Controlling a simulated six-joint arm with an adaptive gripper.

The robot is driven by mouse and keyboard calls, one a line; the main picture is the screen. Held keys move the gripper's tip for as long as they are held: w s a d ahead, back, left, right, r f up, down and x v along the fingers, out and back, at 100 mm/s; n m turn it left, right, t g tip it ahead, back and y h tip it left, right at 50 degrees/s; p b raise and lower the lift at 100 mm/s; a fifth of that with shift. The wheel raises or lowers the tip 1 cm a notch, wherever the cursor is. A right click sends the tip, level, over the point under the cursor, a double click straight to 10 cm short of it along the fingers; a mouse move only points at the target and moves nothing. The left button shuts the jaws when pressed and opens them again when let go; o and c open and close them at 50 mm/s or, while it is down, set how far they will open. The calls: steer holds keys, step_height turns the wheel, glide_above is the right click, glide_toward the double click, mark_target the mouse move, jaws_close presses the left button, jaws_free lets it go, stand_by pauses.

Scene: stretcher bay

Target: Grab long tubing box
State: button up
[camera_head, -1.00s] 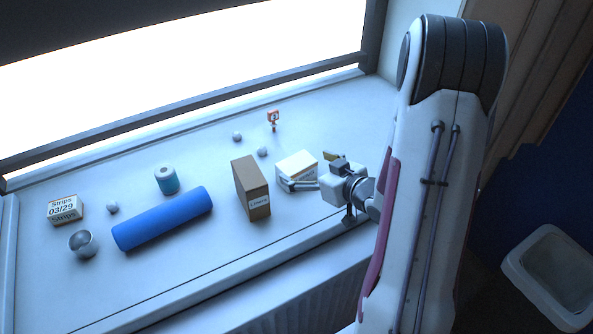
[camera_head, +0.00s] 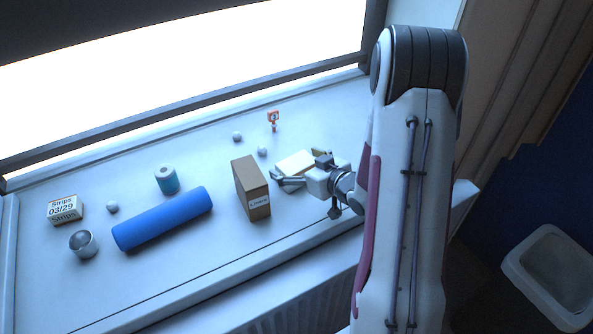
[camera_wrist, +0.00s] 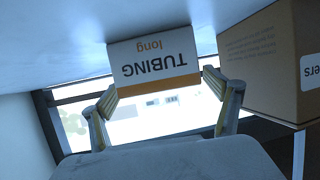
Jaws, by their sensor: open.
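The long tubing box (camera_head: 292,162) is a white box on the sill, right of the brown box. In the wrist view its label face (camera_wrist: 155,62) reads "TUBING long" upside down, with an orange band along one edge. My gripper (camera_head: 297,167) is open, with one finger at the box's left front side and the other towards its right. In the wrist view my open fingers (camera_wrist: 165,92) stand to either side of the label face, which lies ahead between them. I cannot tell whether a finger touches the box. My gripper hides part of the box in the head view.
A brown Liners box (camera_head: 250,187) stands close left of my gripper and also shows in the wrist view (camera_wrist: 262,65). A blue roll (camera_head: 162,218), a Strips box (camera_head: 64,209), a metal cup (camera_head: 83,244) and small balls lie farther left. A red tag (camera_head: 273,118) stands behind.

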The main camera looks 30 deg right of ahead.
mark_target(297, 162)
steer(key=c, duration=1.2)
steer(key=shift+c, duration=0.2)
steer(key=shift+r, duration=0.1)
steer(key=shift+r, duration=4.9)
